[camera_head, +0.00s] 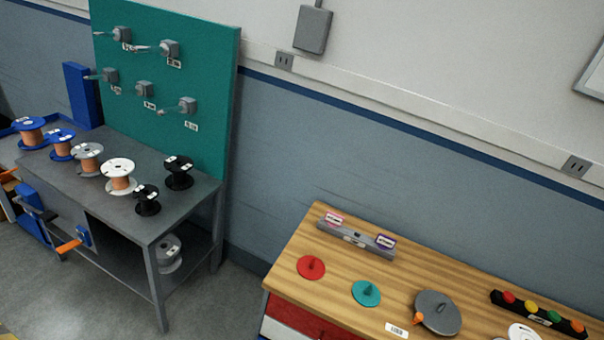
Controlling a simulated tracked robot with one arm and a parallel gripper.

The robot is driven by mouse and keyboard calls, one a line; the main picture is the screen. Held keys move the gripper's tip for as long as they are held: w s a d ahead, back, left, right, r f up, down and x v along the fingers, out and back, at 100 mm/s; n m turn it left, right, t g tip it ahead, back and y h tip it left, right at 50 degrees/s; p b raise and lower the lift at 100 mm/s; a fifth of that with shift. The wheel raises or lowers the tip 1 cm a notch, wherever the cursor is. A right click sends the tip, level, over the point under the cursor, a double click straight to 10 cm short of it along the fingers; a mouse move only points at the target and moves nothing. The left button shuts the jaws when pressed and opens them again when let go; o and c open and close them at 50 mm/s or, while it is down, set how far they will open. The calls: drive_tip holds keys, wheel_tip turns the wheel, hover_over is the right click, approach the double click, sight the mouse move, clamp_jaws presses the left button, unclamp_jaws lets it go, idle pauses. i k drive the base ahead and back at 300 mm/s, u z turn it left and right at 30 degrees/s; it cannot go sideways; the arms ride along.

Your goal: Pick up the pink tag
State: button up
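The pink tag (334,218) stands at the left end of a grey holder bar (357,236) on the wooden workbench. It is small, with a white label face. A purple tag (385,242) stands at the right end of the same bar. My gripper does not show in the camera view, so I cannot see how it stands or what it holds.
On the wooden workbench (300,245) are a red disc (311,267), a teal disc (366,293), a grey disc (438,313) and a black rack (540,314) with coloured knobs. A grey table (150,222) with several spools stands left, before a teal pegboard (205,95). Floor shows between them.

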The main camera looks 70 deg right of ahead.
sight(333, 219)
drive_tip(key=z, duration=0.05)
drive_tip(key=i, duration=2.2)
drive_tip(key=z, duration=3.3)
drive_tip(key=i, duration=1)
drive_tip(key=u, duration=0.05)
